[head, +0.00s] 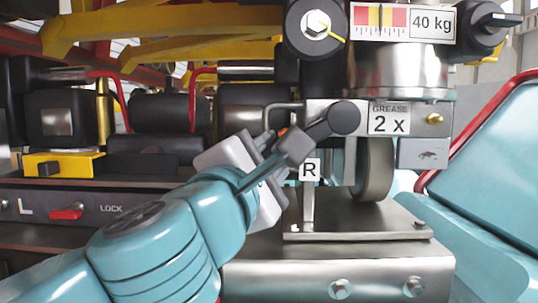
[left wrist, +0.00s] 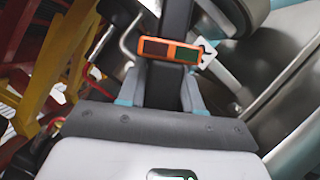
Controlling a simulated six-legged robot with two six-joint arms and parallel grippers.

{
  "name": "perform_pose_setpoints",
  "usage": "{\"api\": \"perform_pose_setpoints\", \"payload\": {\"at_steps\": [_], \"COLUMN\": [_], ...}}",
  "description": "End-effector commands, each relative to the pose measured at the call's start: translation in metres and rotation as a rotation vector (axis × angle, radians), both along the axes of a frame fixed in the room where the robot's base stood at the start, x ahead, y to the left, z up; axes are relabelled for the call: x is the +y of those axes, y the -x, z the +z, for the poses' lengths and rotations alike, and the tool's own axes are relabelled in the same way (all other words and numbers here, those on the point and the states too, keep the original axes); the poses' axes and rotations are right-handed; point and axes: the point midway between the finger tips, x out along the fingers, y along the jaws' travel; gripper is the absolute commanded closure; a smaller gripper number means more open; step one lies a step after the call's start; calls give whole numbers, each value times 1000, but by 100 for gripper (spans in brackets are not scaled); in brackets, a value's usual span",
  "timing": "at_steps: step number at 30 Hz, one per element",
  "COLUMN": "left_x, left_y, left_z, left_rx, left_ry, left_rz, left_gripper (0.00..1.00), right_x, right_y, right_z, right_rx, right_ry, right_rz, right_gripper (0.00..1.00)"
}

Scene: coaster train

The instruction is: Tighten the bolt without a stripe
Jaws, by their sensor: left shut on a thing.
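My left gripper (head: 282,147) is shut on a dark bar-shaped tool (left wrist: 176,22), which looks like a wrench. An orange-framed display with red and green windows sits on it, just beyond the fingers in the left wrist view. A hex bolt (head: 318,22) at the top has a yellow stripe. Two bolts, left (head: 340,289) and right (head: 413,286), sit in the lower metal block; I cannot tell their markings. My right gripper is not in view.
A metal wheel (head: 374,168) stands behind the tool. The grease plate (head: 389,118) and "R" label (head: 309,169) are close to the gripper. A red lock lever (head: 67,214) and yellow block (head: 62,163) are at left. A blue panel (head: 495,175) bounds the right.

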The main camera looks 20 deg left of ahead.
Motion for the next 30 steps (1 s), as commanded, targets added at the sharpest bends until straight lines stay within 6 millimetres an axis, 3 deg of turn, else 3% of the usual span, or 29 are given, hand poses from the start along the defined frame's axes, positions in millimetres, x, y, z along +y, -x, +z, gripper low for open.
{"api": "perform_pose_setpoints", "payload": {"at_steps": [10,30], "left_x": [1,-8], "left_y": [3,33], "left_z": [2,3], "left_rx": [-5,-6], "left_ry": [-1,1], "left_rz": [2,-1], "left_gripper": [100,100], "right_x": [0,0], "right_y": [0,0], "right_z": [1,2], "right_rx": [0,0], "right_ry": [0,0], "right_rz": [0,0], "right_gripper": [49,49]}}
